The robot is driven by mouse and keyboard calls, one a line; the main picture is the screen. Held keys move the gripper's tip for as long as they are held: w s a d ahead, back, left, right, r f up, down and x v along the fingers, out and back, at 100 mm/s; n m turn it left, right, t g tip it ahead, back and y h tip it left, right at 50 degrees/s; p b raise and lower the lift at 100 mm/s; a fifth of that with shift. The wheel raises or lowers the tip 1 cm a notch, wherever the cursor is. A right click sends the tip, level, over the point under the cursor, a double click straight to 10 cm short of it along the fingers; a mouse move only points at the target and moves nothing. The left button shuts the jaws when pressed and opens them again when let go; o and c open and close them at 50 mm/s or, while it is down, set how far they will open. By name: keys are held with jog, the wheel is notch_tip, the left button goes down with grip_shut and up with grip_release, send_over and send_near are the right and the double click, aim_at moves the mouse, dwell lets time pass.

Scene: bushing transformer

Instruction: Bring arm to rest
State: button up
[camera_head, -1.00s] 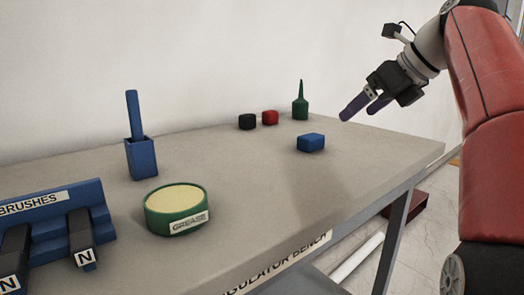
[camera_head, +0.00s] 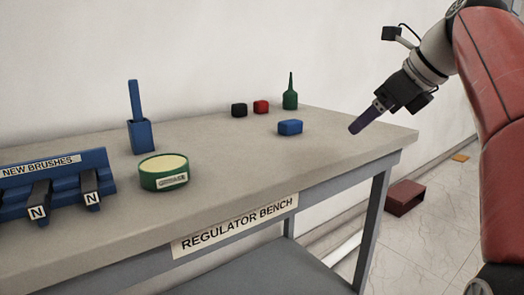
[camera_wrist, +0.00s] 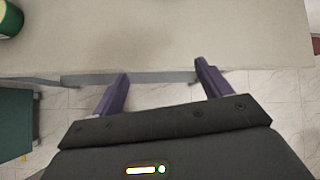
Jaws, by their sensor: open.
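My gripper (camera_head: 362,124) is at the right in the head view, above the right end of the bench, pointing down and to the left. In the wrist view its two purple fingers (camera_wrist: 160,72) are spread apart with nothing between them. The regulator bench (camera_head: 220,195) is grey and lies below and left of the gripper. In the wrist view the bench edge runs across just beyond the fingertips, with pale floor beneath.
A dark red box (camera_head: 405,198) lies on the floor.

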jog(key=s+a+f+n+g+h, duration=0.1)
jog(key=s+a+f+n, duration=0.4)
jog(key=s+f+n, duration=0.5)
notch_tip(320, 180, down, 4)
jog(key=n+h, duration=0.1)
jog(key=n, duration=0.1)
jog(key=shift+n+h, duration=0.3)
jog(key=shift+h, duration=0.1)
jog(key=s+f+n, duration=0.4)
jog(key=f, duration=0.2)
jog(key=s+f+n+h, duration=0.1)
jog(key=s+f+n, duration=0.3)
jog(key=f+n, duration=0.1)
jog(key=s+f+n+h, duration=0.1)
jog(key=s+f+n, duration=0.2)
jog(key=f, duration=0.4)
jog(key=shift+s+a+n+g, duration=0.15)
jog(key=shift+s+n+g, duration=0.2)
jog(key=shift+n, duration=0.55)
jog(key=shift+c, duration=0.3)
